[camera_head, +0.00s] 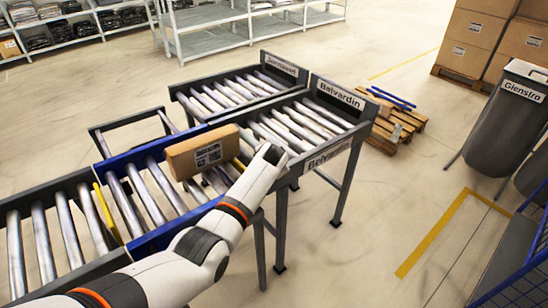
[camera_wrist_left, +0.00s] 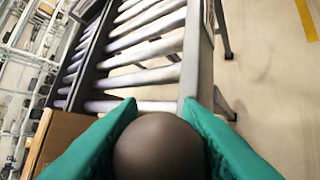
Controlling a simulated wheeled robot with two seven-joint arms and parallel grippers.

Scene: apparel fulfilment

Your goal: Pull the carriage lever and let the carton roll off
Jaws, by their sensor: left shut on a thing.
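The brown carton (camera_head: 203,152) with a white label rests on the rollers of the blue-edged carriage (camera_head: 150,238), at its far right side. It also shows at the lower left of the left wrist view (camera_wrist_left: 62,138). My left arm reaches across in front of the carriage. In the left wrist view, the green fingers of my left gripper (camera_wrist_left: 158,110) are shut on the dark round knob of the lever (camera_wrist_left: 160,150). The lever's shaft is hidden, and the arm hides the fingers in the head view. My right gripper is out of view.
Roller lanes adjoin beyond the carriage; the nearer end plate (camera_head: 340,97) reads "Balvardin". A roller conveyor (camera_head: 42,245) with a yellow strip adjoins at left. A pallet (camera_head: 395,125), grey bins (camera_head: 500,118), stacked cartons and shelves stand farther off.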

